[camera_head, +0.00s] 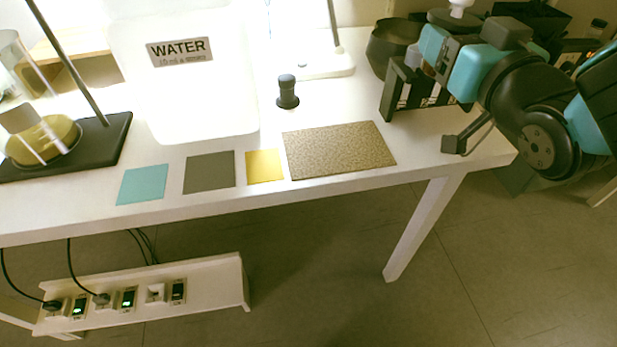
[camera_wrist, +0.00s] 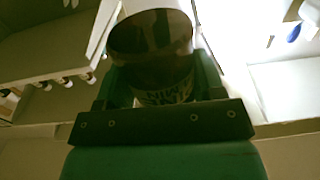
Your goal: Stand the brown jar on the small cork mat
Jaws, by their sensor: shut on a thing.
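The brown jar (camera_wrist: 152,38) fills the space between the fingers of my gripper (camera_wrist: 155,82) in the wrist view. In the head view, a dark rounded vessel that appears to be this jar (camera_head: 390,46) is at the upper right, at the end of my gripper (camera_head: 413,48). The fingers are partly hidden there. The speckled tan cork mat (camera_head: 338,150) lies flat and bare near the table's front edge, to the left of and nearer than the jar.
Teal (camera_head: 142,184), grey (camera_head: 209,172) and yellow (camera_head: 264,166) mats lie left of the cork mat. A small dark bottle (camera_head: 287,92) stands behind them. A large white water container (camera_head: 190,100) is at the back left. A dark slotted bracket (camera_head: 400,92) shows below my gripper.

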